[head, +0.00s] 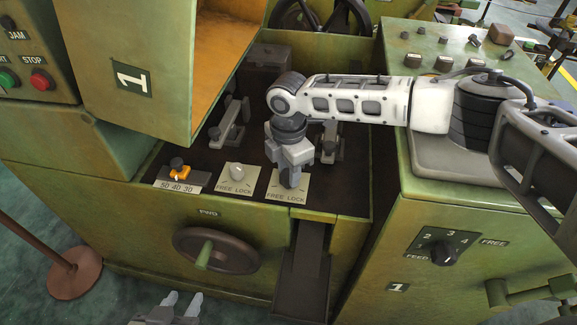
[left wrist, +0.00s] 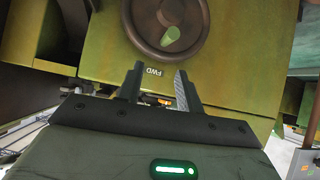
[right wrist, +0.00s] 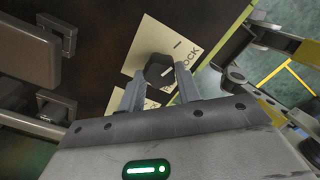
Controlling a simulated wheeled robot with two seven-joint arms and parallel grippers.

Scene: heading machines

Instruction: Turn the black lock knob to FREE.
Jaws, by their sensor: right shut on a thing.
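The black lock knob (right wrist: 160,70) stands on a pale FREE LOCK plate (right wrist: 148,36) in the right wrist view, with a small white mark on it. My right gripper (right wrist: 158,85) has its fingers on both sides of the knob and is shut on it. In the head view the right gripper (head: 291,180) points down over the right-hand FREE LOCK plate (head: 302,189) and hides most of the knob. Part of the plate's lettering is covered, so I cannot tell which word the knob points to. My left gripper (head: 181,304) is open and empty, low at the front; it also shows in the left wrist view (left wrist: 156,86).
A second FREE LOCK plate with a pale knob (head: 236,171) sits just left. An orange-and-black selector (head: 179,170) is further left. A dark handwheel (head: 216,251) is below, facing my left gripper. A feed dial (head: 443,253) is at right.

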